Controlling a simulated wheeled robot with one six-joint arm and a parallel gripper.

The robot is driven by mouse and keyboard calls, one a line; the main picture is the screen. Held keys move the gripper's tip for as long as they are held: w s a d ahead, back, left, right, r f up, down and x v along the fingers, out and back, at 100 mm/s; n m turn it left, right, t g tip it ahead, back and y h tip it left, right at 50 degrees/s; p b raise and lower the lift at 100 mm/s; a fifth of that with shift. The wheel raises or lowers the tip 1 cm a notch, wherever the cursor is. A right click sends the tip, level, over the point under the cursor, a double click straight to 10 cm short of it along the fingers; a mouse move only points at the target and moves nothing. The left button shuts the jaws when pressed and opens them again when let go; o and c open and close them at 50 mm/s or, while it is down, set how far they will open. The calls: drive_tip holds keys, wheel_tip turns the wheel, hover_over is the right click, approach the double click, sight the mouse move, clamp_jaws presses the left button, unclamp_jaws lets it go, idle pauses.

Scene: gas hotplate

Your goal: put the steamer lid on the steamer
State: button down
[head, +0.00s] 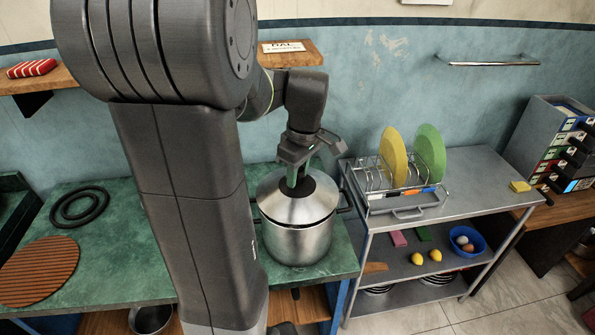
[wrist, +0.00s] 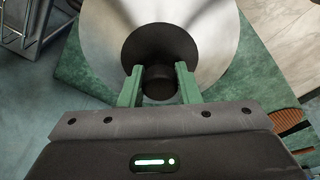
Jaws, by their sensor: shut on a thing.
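The steamer lid (head: 297,210) is a shallow metal cone with a dark centre and a black knob; it also shows in the wrist view (wrist: 213,32). The steamer (head: 300,246) is a shiny metal pot with dark side handles, standing at the right end of the green counter. The lid is over the pot's mouth; I cannot tell whether it sits fully on the rim or slightly above it. My gripper (head: 294,178) comes down from above, its green fingers (wrist: 157,78) shut on either side of the black knob (wrist: 160,86). The pot's inside is hidden.
A metal rack table (head: 480,180) stands to the right, with a dish rack (head: 400,198) holding yellow and green plates close to the pot. A striped round mat (head: 40,270) and black rings (head: 80,206) lie on the left counter. A shelf (head: 290,54) is on the wall behind.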

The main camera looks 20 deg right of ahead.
drive_tip(key=shift+f+b, duration=0.55)
drive_tip(key=shift+f, duration=0.25)
idle(0.4)
drive_tip(key=c, duration=1)
unclamp_jaws()
wheel_tip(320, 180, up, 14)
drive_tip(key=s, duration=0.1)
drive_tip(key=shift+s+d+f, duration=0.15)
drive_tip(key=shift+s+d, duration=0.05)
drive_tip(key=shift+d, duration=0.25)
drive_tip(key=f, duration=0.4)
drive_tip(key=w+f, duration=0.1)
drive_tip(key=f, duration=0.4)
drive_tip(key=a+f, duration=0.1)
drive_tip(key=f, duration=0.3)
drive_tip(key=shift+w+f, duration=0.2)
drive_tip(key=shift+f, duration=0.1)
drive_tip(key=shift+r, duration=0.15)
